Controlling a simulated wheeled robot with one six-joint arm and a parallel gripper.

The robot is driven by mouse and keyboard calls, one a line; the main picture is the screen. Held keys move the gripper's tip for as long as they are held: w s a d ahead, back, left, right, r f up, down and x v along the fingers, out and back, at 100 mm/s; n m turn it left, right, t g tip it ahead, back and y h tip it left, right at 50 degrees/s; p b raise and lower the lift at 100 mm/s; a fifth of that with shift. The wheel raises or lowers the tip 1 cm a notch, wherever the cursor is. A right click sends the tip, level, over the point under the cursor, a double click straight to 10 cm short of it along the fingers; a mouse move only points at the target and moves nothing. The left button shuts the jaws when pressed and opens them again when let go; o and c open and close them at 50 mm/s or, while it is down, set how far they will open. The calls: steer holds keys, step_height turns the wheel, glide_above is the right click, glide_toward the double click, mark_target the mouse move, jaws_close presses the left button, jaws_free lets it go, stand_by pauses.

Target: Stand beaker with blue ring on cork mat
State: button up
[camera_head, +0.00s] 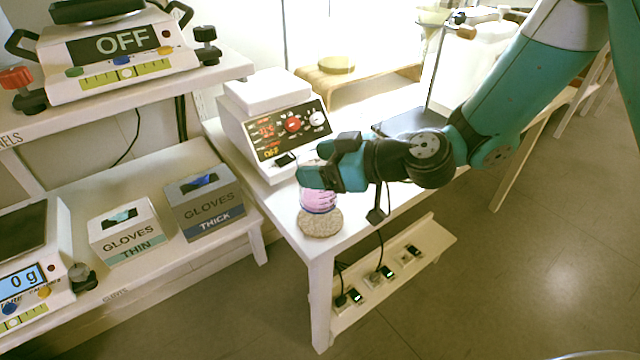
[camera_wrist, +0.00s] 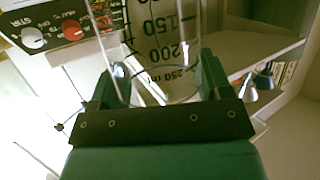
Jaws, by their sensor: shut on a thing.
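A clear glass beaker (camera_head: 319,201) is held upright below my gripper (camera_head: 318,176) in the head view. Its lower part looks pinkish, with a bluish line near the bottom. The round cork mat (camera_head: 320,226) lies at the near corner of the white table, right under the beaker. I cannot tell whether the beaker's base touches the mat. In the wrist view the beaker (camera_wrist: 166,50) shows black volume marks and stands between the two green jaws of my gripper (camera_wrist: 165,85), which are shut on it. My gripper hides the beaker's upper part in the head view.
A white device with knobs (camera_head: 285,128) stands on the table (camera_head: 290,232) just behind my gripper. Glove boxes (camera_head: 205,203) sit on the bench to the left. A low shelf (camera_head: 420,258) with small devices is under the table. A wooden stand (camera_head: 370,77) is farther back.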

steer(key=shift+f, duration=2.1)
steer(key=shift+f+b, duration=0.1)
steer(key=shift+b, duration=0.25)
steer(key=o, duration=1.3)
steer(key=shift+c, duration=0.2)
